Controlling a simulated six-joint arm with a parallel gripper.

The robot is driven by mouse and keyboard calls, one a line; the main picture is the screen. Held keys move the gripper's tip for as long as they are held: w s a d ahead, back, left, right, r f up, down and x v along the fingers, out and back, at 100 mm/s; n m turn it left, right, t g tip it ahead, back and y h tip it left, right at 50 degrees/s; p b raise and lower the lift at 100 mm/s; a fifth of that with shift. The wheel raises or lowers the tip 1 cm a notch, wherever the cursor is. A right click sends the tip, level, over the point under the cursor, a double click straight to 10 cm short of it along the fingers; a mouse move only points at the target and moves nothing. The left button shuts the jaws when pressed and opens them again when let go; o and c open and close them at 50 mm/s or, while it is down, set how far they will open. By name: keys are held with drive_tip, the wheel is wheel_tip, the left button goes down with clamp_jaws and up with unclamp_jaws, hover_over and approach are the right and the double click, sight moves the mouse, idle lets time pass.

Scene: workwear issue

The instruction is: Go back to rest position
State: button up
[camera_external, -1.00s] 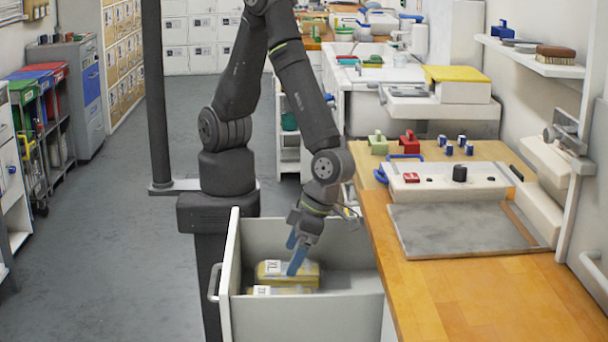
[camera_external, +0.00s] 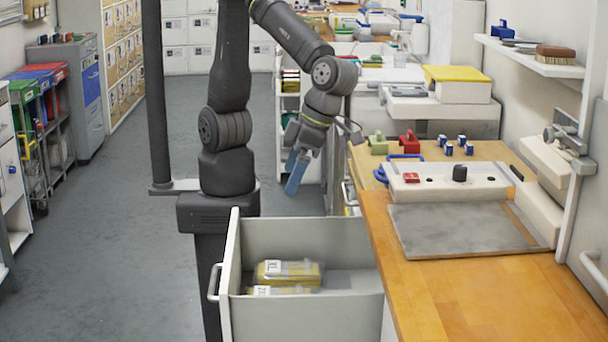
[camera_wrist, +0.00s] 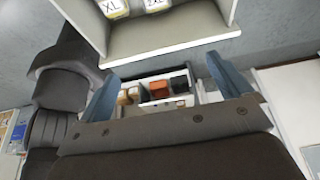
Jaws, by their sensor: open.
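My gripper (camera_external: 297,172) is raised above and behind the open drawer in the external view, tilted downward with blue fingers. In the wrist view my gripper (camera_wrist: 166,90) shows its two blue fingers wide apart with nothing between them. Two yellow packs lie in the drawer: one labelled XL (camera_external: 300,273), and another (camera_external: 290,290) in front of it, partly hidden by the drawer's front wall. In the wrist view, packs marked XL (camera_wrist: 115,8) and 2XL (camera_wrist: 155,4) show at the top edge.
The grey drawer (camera_external: 305,318) stands open beside the wooden workbench (camera_external: 470,295). A grey board (camera_external: 460,230) and a red block (camera_external: 410,142) are on the bench. In the wrist view, an open compartment with boxes (camera_wrist: 160,84) lies beyond my fingers. Floor at left is clear.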

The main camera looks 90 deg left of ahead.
drive_tip(key=w+d+r+n, duration=0.1)
drive_tip(key=w+d+r, duration=0.1)
drive_tip(key=r, duration=0.4)
drive_tip(key=shift+d+r+h, duration=0.3)
drive_tip(key=shift+d+r, duration=0.05)
drive_tip(key=shift+d, duration=0.15)
idle(1.1)
